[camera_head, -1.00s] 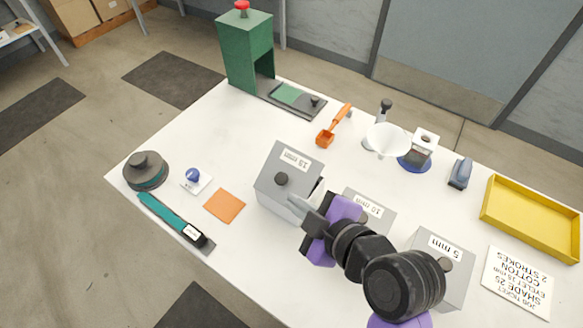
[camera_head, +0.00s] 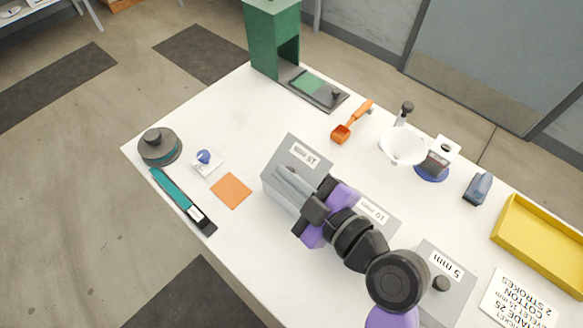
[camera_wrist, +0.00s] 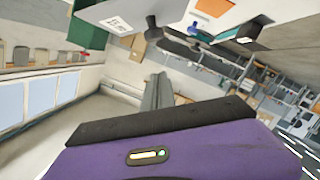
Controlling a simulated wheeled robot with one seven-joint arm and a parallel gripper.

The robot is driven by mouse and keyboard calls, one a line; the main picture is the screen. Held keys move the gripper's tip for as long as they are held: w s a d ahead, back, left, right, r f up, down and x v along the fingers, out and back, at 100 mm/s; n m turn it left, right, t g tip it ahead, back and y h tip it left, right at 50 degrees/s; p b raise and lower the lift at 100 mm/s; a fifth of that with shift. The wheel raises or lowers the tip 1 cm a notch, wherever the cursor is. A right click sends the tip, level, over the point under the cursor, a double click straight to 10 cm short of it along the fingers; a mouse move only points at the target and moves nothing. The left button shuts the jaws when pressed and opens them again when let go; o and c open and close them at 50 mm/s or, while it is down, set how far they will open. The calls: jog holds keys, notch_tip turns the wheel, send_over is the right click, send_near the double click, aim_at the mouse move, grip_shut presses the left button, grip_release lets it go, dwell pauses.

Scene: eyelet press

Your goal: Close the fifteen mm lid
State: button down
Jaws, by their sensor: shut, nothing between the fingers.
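The 15 mm lid (camera_head: 311,146) is grey with a white label and tops the left of three grey boxes. It looks tilted up compared with the neighbouring lids, but the arm hides its right side and I cannot tell how wide any gap is. My gripper (camera_head: 279,173) is shut and empty, its fingers lying across the front of this lid in the head view and hiding its knob. Whether they touch it I cannot tell. In the wrist view my fingers (camera_wrist: 158,92) point toward a labelled grey lid (camera_wrist: 95,12) with a dark knob (camera_wrist: 152,30).
The 10 mm box (camera_head: 375,211) is partly behind my arm; the 5 mm box (camera_head: 446,264) is right of it. A green press (camera_head: 272,40), orange scoop (camera_head: 342,132), white funnel (camera_head: 403,147) and yellow tray (camera_head: 545,240) stand around. An orange square (camera_head: 231,190) lies left.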

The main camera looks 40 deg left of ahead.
aim_at(295, 172)
jog(key=shift+w+a+f+p, duration=0.25)
jog(key=shift+w+f, duration=0.4)
jog(key=shift+f, duration=0.25)
jog(key=shift+w+a+f+p, duration=0.1)
jog(key=shift+w+a+f, duration=0.1)
jog(key=shift+w+f, duration=0.55)
jog(key=shift+s+f, duration=0.1)
jog(key=shift+s, duration=0.05)
jog(key=shift+w+m+g, duration=0.5)
jog(key=shift+m, duration=0.5)
jog(key=m, duration=0.1)
jog(key=w+m+g, duration=0.1)
jog(key=shift+d+f+m+p, duration=0.1)
jog(key=shift+f+m+p, duration=0.2)
jog(key=shift+f, duration=0.1)
jog(key=shift+r, duration=0.1)
